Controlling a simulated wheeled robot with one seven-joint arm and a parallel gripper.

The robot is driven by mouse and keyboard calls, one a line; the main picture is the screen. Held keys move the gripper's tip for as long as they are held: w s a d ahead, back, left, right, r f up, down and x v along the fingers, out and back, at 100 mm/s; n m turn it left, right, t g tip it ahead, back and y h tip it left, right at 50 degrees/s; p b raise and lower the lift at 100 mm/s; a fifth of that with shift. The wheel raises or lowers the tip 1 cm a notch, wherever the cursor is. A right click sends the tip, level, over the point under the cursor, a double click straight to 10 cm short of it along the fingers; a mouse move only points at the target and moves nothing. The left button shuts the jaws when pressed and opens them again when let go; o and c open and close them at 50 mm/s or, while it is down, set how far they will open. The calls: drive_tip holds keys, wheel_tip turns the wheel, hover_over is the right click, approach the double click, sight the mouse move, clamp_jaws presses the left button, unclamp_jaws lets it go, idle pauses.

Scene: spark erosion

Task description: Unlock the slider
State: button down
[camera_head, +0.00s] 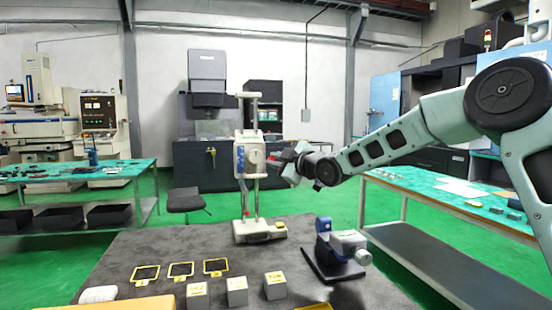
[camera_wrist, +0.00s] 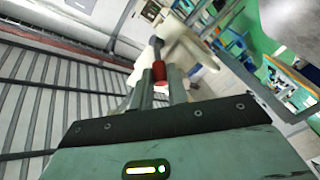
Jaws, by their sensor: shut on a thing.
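My gripper (camera_head: 284,162) is at the right side of the slider, reaching in from the right. In the wrist view, my gripper (camera_wrist: 158,90) is shut on a red handle (camera_wrist: 159,71) with a dark stem (camera_wrist: 155,47) extending beyond it. Whether the handle joins the slider is hard to tell. The lock's state cannot be read.
The grey table holds a blue vise-like fixture (camera_head: 323,252), several pale blocks (camera_head: 237,291) and yellow-framed dark plates (camera_head: 181,270). A side bench (camera_head: 425,190) stands at the right, another (camera_head: 120,172) at the left. Table space between the stand and the plates is clear.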

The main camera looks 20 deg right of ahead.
drive_tip(key=r+m+g+p, duration=0.1)
drive_tip(key=g+p, duration=0.1)
drive_tip(key=p, duration=0.7)
drive_tip(key=w+r+g+h+p, duration=0.1)
drive_tip(key=r+g+p, duration=0.1)
drive_tip(key=p, duration=0.6)
drive_tip(key=shift+w+m+p, duration=0.2)
drive_tip(key=shift+m+p, duration=0.2)
drive_tip(key=shift+w+f+g+h+p, duration=0.1)
drive_tip(key=shift+g+h+p, duration=0.25)
drive_tip(key=shift+p, duration=0.7)
drive_tip(key=c, duration=1.4)
unclamp_jaws()
drive_tip(key=shift+o, duration=0.2)
drive_tip(key=shift+f+b, duration=0.15)
drive_tip(key=shift+b, duration=0.2)
